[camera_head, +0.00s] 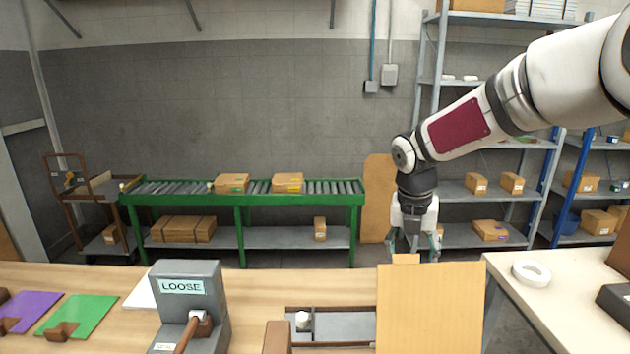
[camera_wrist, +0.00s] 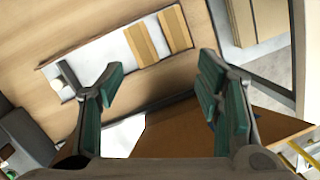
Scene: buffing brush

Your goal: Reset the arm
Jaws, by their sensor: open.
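My gripper (camera_head: 415,243) hangs at the end of my arm on the right in the head view, fingers pointing down, above and behind the tan upright panel (camera_head: 431,308). It is open and nothing shows between its fingers. In the wrist view the two green-padded fingers (camera_wrist: 160,78) are spread apart, with the table and a pale tray (camera_wrist: 95,62) beyond them.
A shallow grey tray (camera_head: 345,327) holding a small white cylinder (camera_head: 303,320) lies left of the panel. Purple (camera_head: 35,309) and green (camera_head: 80,316) sheets lie at left. A side table (camera_head: 505,268) bears a white ring (camera_head: 531,273). A green conveyor (camera_head: 240,199) stands behind.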

